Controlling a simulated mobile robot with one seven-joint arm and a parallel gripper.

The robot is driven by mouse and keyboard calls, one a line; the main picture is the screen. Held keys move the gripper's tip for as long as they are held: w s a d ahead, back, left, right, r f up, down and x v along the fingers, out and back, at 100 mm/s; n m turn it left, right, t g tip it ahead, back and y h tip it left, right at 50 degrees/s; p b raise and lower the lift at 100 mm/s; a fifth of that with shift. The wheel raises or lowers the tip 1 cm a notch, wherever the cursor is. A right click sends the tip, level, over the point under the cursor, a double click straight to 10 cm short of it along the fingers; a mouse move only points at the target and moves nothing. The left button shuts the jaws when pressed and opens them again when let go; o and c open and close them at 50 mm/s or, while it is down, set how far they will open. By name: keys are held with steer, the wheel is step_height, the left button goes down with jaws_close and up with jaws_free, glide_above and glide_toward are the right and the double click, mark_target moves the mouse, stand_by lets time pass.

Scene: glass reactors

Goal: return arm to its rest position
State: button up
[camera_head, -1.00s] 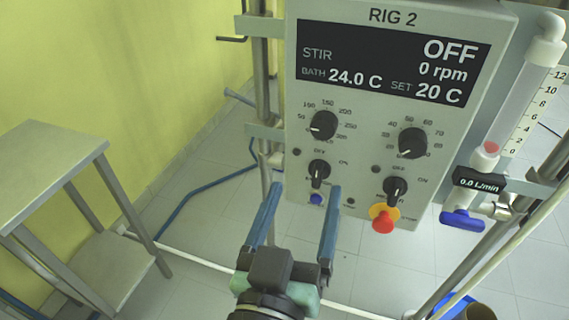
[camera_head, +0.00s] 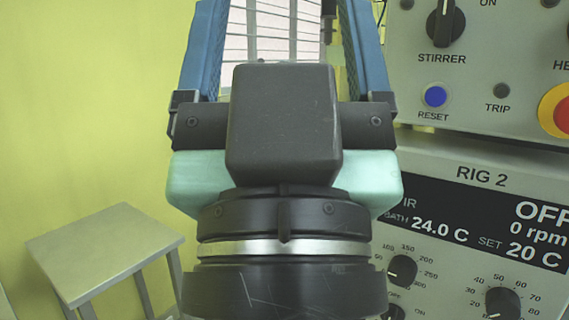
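My gripper (camera_head: 283,25) fills the middle of the head view, close to the camera, pointing up. Its two blue fingers stand wide apart with nothing between them; their tips are cut off by the top edge. The black and mint-green gripper body hides what lies behind it. The gripper is to the left of the control boxes and appears apart from them.
The RIG 2 control box (camera_head: 473,200) is at lower right, its display reading OFF, 0 rpm. Above it is another panel (camera_head: 460,90) with a STIRRER knob and a blue RESET button. A metal side table (camera_head: 105,250) stands at lower left by the yellow wall.

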step_height(320, 180, up, 20)
steer(key=p, duration=1.8)
steer(key=shift+f, duration=0.25)
